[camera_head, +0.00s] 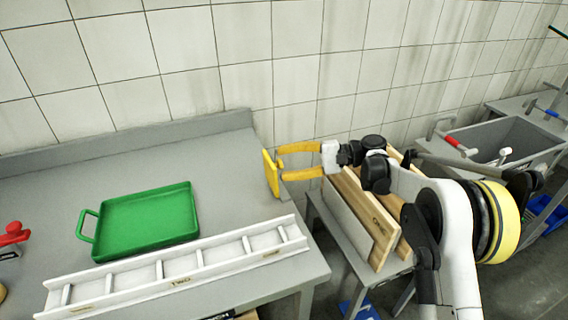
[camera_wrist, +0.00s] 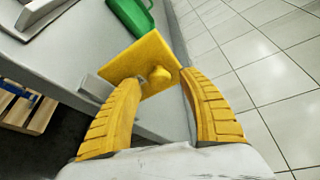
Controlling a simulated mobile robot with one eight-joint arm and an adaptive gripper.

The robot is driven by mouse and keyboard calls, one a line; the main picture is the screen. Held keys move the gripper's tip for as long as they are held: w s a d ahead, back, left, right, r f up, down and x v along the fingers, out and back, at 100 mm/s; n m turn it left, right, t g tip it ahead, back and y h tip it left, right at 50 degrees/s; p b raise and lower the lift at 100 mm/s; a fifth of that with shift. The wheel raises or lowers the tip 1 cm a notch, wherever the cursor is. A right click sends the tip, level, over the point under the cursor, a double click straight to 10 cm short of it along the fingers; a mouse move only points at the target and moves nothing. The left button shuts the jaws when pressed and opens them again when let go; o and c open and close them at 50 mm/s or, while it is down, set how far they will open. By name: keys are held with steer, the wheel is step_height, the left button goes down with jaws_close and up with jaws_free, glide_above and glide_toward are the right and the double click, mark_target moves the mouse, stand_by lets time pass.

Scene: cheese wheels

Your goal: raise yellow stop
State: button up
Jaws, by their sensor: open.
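The yellow stop (camera_head: 269,172) is a flat plate standing at the right end of the grey table. In the wrist view the yellow stop (camera_wrist: 139,57) shows a small round knob on its near face. My gripper (camera_head: 282,163) has yellow fingers and is open, reaching the stop from the right. In the wrist view my gripper (camera_wrist: 157,82) has one finger on each side of the knob, with gaps visible between. Whether a fingertip touches the plate I cannot tell.
A white ladder-like rack (camera_head: 207,258) marked TWO lies along the table's front edge. A green tray (camera_head: 146,223) sits behind it. Wooden boards (camera_head: 366,222) stand on a stand below my arm. A grey sink (camera_head: 497,137) is at the right.

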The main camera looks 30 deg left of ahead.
steer(key=shift+w+d, duration=0.1)
steer(key=v, duration=1.1)
steer(key=shift+d, duration=0.3)
steer(key=shift+w+r, duration=0.15)
